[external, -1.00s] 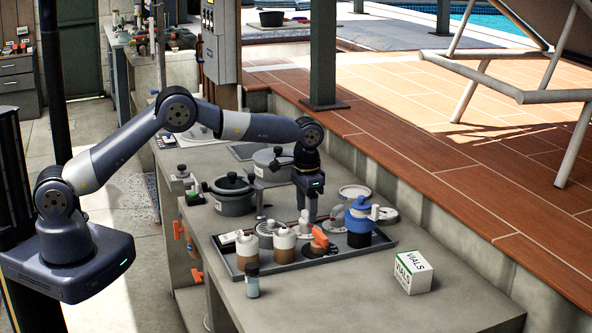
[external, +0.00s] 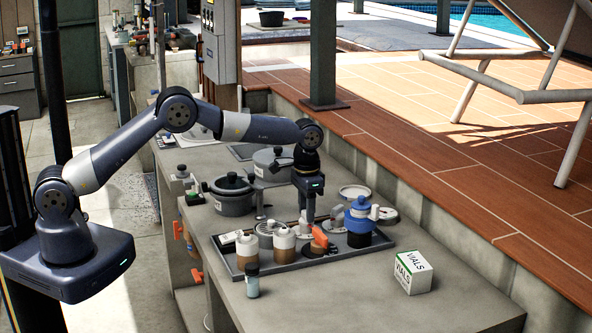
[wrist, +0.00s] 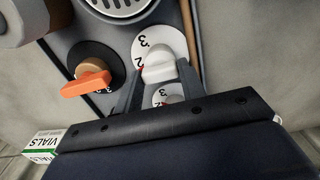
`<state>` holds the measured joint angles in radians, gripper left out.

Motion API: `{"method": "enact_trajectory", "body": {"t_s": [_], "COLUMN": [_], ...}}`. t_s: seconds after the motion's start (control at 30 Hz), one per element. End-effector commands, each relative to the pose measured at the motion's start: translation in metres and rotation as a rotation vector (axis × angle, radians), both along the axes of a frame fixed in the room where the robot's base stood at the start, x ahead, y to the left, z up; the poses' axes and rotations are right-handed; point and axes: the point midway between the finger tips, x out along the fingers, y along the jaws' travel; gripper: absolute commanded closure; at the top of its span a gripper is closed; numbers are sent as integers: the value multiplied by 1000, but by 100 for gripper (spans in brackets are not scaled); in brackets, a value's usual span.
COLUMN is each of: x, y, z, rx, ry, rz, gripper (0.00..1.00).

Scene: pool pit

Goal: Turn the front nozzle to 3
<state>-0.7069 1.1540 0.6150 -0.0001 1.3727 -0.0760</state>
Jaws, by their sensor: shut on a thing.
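A white nozzle (wrist: 158,66) with a rounded grip stands on a white dial (wrist: 165,34) marked with numerals, including a 3 and a 2. My gripper (wrist: 158,82) has its two fingers on either side of this nozzle's grip and is shut on it. In the external view my gripper (external: 307,217) points straight down over the tray. A second numbered dial (wrist: 164,93) shows partly between my fingers, and the gripper body hides the rest. I cannot tell the gripped nozzle's exact setting.
An orange-handled knob (wrist: 87,84) sits close to my fingers. On the dark tray (external: 240,268) are white-capped bottles (external: 284,245) and a blue-topped container (external: 359,222). A small vial (external: 252,281) and a VIALS box (external: 413,271) stand in front. The counter right of the tray is mostly clear.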

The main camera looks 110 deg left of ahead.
Motion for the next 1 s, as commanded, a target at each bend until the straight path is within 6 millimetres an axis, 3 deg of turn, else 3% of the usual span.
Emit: {"method": "enact_trajectory", "body": {"t_s": [0.37, 1.0], "x": [0, 0], "y": [0, 0], "z": [1, 1], "rx": [1, 1], "ry": [-1, -2], "rz": [-136, -714], "gripper": [85, 85]}}
